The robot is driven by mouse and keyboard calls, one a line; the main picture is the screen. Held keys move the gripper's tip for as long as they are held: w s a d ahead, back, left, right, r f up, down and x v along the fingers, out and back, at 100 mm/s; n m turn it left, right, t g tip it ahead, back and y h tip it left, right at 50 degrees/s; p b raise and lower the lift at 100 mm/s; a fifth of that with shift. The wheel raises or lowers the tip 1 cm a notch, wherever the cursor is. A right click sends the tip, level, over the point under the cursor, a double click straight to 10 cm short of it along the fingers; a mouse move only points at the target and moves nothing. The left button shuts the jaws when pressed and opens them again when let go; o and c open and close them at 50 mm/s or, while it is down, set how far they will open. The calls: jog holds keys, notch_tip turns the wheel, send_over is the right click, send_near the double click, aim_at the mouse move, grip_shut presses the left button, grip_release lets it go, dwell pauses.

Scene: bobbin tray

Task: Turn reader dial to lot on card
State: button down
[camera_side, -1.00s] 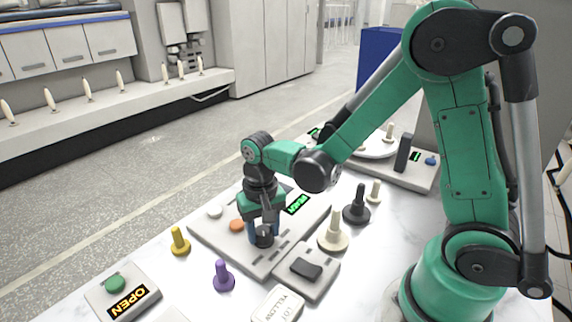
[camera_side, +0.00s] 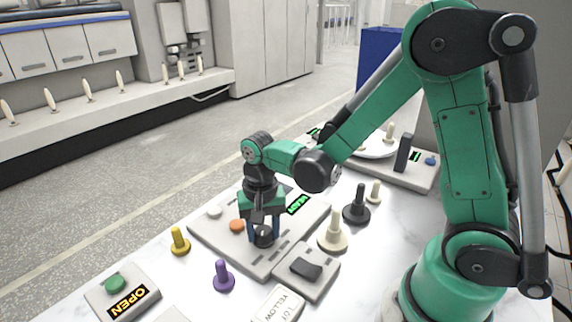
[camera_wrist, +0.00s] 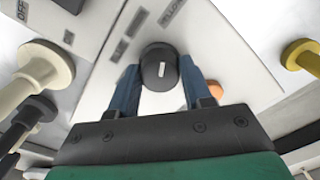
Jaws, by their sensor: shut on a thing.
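The reader dial (camera_side: 264,240) is a dark round knob on the grey reader panel (camera_side: 222,238). In the wrist view the dial (camera_wrist: 160,62) has a small white mark on its top, and a printed label reading YELLOW lies just beyond it. My gripper (camera_side: 263,230) points down over the dial. Its blue fingers stand on either side of the dial in the wrist view (camera_wrist: 159,75), shut on it. The card (camera_side: 278,306) at the bottom reads LOT YELLOW. The panel's small display (camera_side: 299,204) shows green letters too small to read surely.
A grey box with a black rocker switch (camera_side: 306,268) adjoins the panel. Yellow (camera_side: 180,241), purple (camera_side: 223,276), cream (camera_side: 334,233) and black (camera_side: 356,206) bobbins stand around it. A box with a green button and OPEN sign (camera_side: 126,300) is front left.

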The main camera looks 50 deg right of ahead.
aim_at(263, 230)
jog(key=shift+c, duration=1.8)
grip_release()
jog(key=shift+r, duration=2.85)
jog(key=s+d+r+n+t, duration=0.1)
jog(key=s+r+n+t, duration=0.2)
jog(key=r+n+t, duration=0.2)
jog(key=n+t, duration=0.2)
jog(key=n, duration=0.1)
jog(key=shift+s+r, duration=0.3)
jog(key=shift+s, duration=0.1)
